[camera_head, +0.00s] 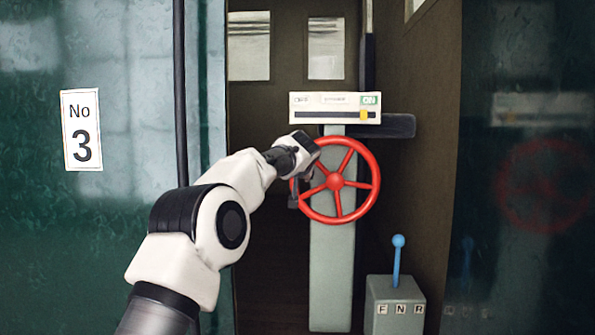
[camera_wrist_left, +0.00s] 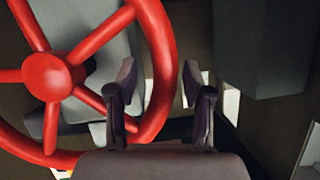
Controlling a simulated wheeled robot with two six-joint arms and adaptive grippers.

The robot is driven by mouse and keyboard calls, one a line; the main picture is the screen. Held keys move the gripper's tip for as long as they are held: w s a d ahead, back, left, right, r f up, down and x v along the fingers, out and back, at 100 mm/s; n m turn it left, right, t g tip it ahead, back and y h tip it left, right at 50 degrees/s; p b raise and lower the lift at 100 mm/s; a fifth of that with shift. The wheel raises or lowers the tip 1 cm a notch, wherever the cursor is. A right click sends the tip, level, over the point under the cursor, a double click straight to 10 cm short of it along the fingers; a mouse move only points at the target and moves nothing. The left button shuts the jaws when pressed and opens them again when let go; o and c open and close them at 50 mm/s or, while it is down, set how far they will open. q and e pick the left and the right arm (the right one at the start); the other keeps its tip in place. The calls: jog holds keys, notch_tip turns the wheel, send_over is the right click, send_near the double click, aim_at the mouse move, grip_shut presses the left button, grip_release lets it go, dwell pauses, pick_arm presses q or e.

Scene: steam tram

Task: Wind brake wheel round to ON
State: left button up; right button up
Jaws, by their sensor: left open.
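The red brake wheel (camera_head: 335,181), with its rim, spokes and round hub, is mounted on a grey pillar (camera_head: 332,270). Above it is a cream indicator plate (camera_head: 335,101) with a green ON mark at its right end; the yellow marker (camera_head: 364,115) in its slot stands below ON. My left gripper (camera_head: 301,186) is at the wheel's left rim. In the left wrist view, the open gripper (camera_wrist_left: 158,80) has a finger on each side of the wheel's rim (camera_wrist_left: 160,45), with gaps beside it. Contact cannot be told. My right gripper is out of view.
A grey box (camera_head: 395,305) marked F N R with a blue-knobbed lever (camera_head: 397,258) stands at lower right. A dark bracket (camera_head: 390,126) sits behind the plate. Green panels (camera_head: 125,230) flank the doorway; the right one shows a faint wheel reflection.

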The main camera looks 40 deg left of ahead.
pick_arm(q)
jog(key=v, duration=1.1)
